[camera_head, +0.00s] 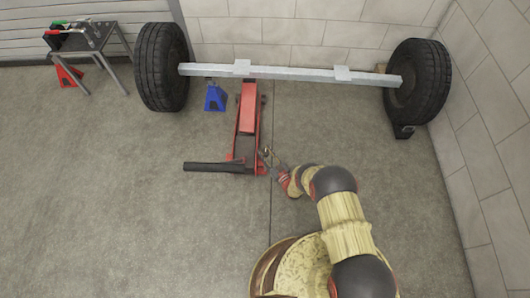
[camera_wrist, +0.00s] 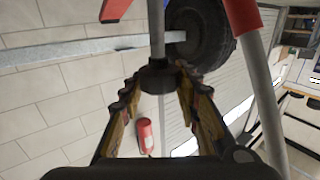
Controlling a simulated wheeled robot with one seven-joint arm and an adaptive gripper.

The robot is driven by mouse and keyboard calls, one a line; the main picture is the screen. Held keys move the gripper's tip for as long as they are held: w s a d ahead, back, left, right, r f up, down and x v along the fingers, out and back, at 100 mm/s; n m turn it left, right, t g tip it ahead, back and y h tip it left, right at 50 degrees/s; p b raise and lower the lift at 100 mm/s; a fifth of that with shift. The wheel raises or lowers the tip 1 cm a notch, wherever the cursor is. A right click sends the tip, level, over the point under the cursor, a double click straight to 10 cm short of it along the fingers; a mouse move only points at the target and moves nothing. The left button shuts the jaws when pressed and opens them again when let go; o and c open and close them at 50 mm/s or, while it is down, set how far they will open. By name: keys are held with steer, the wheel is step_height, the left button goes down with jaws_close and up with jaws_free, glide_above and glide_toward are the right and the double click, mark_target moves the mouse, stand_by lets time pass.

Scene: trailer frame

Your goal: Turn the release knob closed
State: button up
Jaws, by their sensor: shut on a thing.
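The red floor jack (camera_head: 248,110) stands under the axle beam, with its dark handle (camera_head: 212,167) pointing left near its rear end. My gripper (camera_head: 271,160) is at the right side of the jack's rear end. In the wrist view, my gripper (camera_wrist: 158,82) has its two fingers on either side of a dark round knob (camera_wrist: 157,74) on the end of a grey rod, and is shut on it. The knob's turn angle cannot be read. In the head view, the knob is too small to make out clearly beside my fingers.
A grey axle beam (camera_head: 300,73) joins two black tires (camera_head: 161,67) (camera_head: 418,80) along the back wall. A blue jack stand (camera_head: 215,98) is left of the jack. A black chock (camera_head: 403,131) sits by the right tire.

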steer(key=shift+m+t+h, duration=0.4)
steer(key=shift+m+h, duration=0.1)
steer(key=shift+h, duration=0.2)
steer(key=shift+c, duration=0.2)
steer(key=m+h, duration=0.1)
steer(key=m+t+h, duration=0.1)
steer(key=shift+a+h, duration=0.2)
steer(key=shift+h, duration=0.2)
steer(key=m+h, duration=0.1)
steer(key=h, duration=0.1)
steer(key=m+t+h, duration=0.1)
steer(key=m+h, duration=0.1)
steer(key=h, duration=0.1)
steer(key=shift+m+h, duration=0.3)
steer(key=m+h, duration=0.3)
steer(key=h, duration=0.2)
steer(key=shift+g, duration=0.3)
steer(key=shift+d+m+g+h, duration=0.2)
steer(key=shift+m+g+h, duration=0.6)
steer(key=shift+m+h, duration=0.95)
steer(key=shift+g+h, duration=0.3)
steer(key=shift+h, duration=0.35)
steer(key=o, duration=1.2)
